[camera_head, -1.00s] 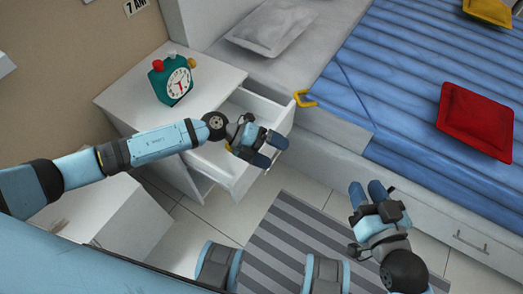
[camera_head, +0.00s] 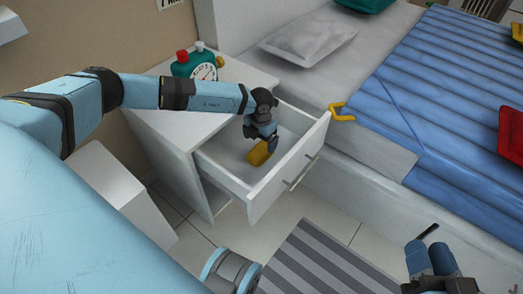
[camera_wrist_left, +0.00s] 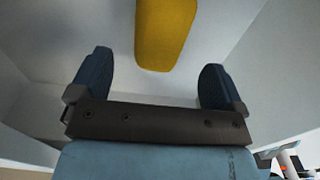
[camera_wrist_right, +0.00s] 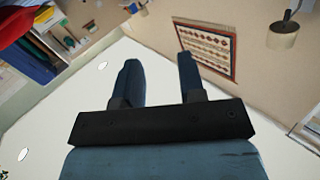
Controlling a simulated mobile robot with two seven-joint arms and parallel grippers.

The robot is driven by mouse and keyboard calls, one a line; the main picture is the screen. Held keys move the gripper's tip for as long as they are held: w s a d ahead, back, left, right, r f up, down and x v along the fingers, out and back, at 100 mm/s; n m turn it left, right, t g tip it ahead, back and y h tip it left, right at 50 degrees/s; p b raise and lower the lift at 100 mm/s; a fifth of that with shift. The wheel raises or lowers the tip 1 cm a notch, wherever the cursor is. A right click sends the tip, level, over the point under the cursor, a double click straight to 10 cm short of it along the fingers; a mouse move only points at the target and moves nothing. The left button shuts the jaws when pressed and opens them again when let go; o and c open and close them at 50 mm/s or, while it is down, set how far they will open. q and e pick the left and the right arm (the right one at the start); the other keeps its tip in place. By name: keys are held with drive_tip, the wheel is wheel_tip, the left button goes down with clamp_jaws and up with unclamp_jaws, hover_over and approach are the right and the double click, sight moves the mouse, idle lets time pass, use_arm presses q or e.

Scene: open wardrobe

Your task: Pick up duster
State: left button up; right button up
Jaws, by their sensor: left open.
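A yellow block, which I take to be the duster, lies on the floor of the open drawer (camera_head: 225,168). The duster (camera_head: 259,153) is partly hidden by my left gripper in the head view. My left gripper (camera_head: 270,143) points down into the drawer, right by the duster. In the left wrist view the duster (camera_wrist_left: 166,35) lies ahead of the left gripper (camera_wrist_left: 155,80), between the lines of its two spread fingers, with nothing held. My right gripper (camera_head: 431,258) is empty over the floor at lower right; its fingers (camera_wrist_right: 164,80) stand apart.
The drawer front with its handle (camera_head: 300,174) and the side walls surround my left gripper. A green alarm clock (camera_head: 197,65) stands on the nightstand (camera_head: 170,125). A yellow hook-shaped piece (camera_head: 341,112) is at the bed's edge. A striped rug (camera_head: 320,255) lies on the floor.

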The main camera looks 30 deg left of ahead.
sight(261, 149)
use_arm(q)
drive_tip(key=shift+f+b, duration=0.3)
drive_tip(key=shift+f, duration=0.65)
wheel_tip(261, 149, down, 5)
drive_tip(key=b, duration=0.2)
drive_tip(key=shift+w+r+b, duration=0.15)
drive_tip(key=shift+r+b, duration=0.05)
drive_tip(key=shift+b, duration=0.2)
drive_tip(key=shift+c, duration=0.3)
use_arm(e)
drive_tip(key=shift+w+d+f+n, duration=0.3)
drive_tip(key=shift+w+f+n, duration=0.3)
drive_tip(key=shift+f+n, duration=0.25)
use_arm(q)
drive_tip(key=c, duration=0.9)
